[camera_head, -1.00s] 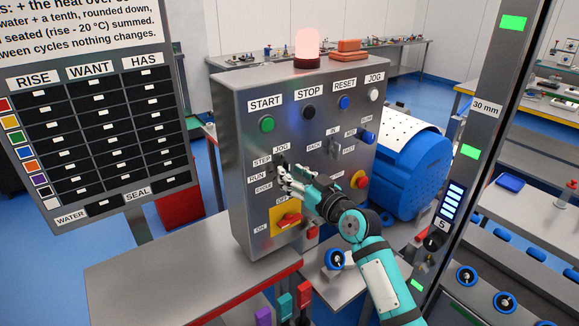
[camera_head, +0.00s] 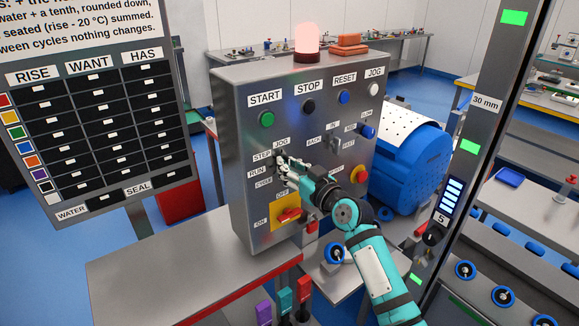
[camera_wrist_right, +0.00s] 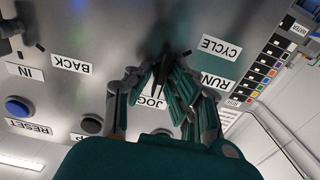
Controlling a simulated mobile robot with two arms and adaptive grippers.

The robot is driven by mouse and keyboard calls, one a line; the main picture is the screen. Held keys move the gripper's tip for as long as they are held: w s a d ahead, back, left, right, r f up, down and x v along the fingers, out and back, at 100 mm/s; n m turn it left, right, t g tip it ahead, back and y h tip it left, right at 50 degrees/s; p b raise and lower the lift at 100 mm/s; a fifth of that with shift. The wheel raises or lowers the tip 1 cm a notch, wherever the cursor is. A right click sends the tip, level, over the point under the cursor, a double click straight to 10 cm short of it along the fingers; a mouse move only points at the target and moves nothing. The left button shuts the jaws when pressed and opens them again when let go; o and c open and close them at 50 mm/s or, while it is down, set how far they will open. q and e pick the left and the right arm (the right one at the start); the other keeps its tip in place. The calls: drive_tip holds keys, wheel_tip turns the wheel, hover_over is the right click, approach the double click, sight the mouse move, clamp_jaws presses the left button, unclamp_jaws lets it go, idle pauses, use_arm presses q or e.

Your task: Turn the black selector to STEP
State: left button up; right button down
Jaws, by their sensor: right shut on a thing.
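The black selector (camera_head: 279,160) is on the front of the grey control box, with labels JOG, STEP (camera_head: 262,156), RUN and CYCLE around it. My right gripper (camera_head: 284,168) is at the selector, its fingers closed on it and covering most of it. In the right wrist view the fingers (camera_wrist_right: 163,85) close around the dark selector (camera_wrist_right: 162,68), between the upside-down CYCLE, RUN and JOG labels; STEP is not readable there. Which label the selector points to cannot be told. My left gripper is not in view.
The box (camera_head: 240,140) also carries START, STOP, RESET and JOG buttons, a BACK/IN selector (camera_head: 333,145) and a yellow-backed red switch (camera_head: 288,214) just below my gripper. A red button (camera_head: 360,173) is to the right. A lit lamp (camera_head: 307,40) stands on top.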

drive_tip(key=shift+s+a+f+n+b, duration=0.1)
drive_tip(key=shift+n+b, duration=1.85)
drive_tip(key=shift+n, duration=0.25)
drive_tip(key=shift+a+f+n+b, duration=0.1)
drive_tip(key=shift+n+b, duration=1.85)
drive_tip(key=shift+n, duration=0.25)
drive_tip(key=shift+r, duration=0.1)
drive_tip(key=c, duration=1.3)
unclamp_jaws()
drive_tip(key=shift+s+d, duration=0.1)
drive_tip(key=shift+d, duration=0.05)
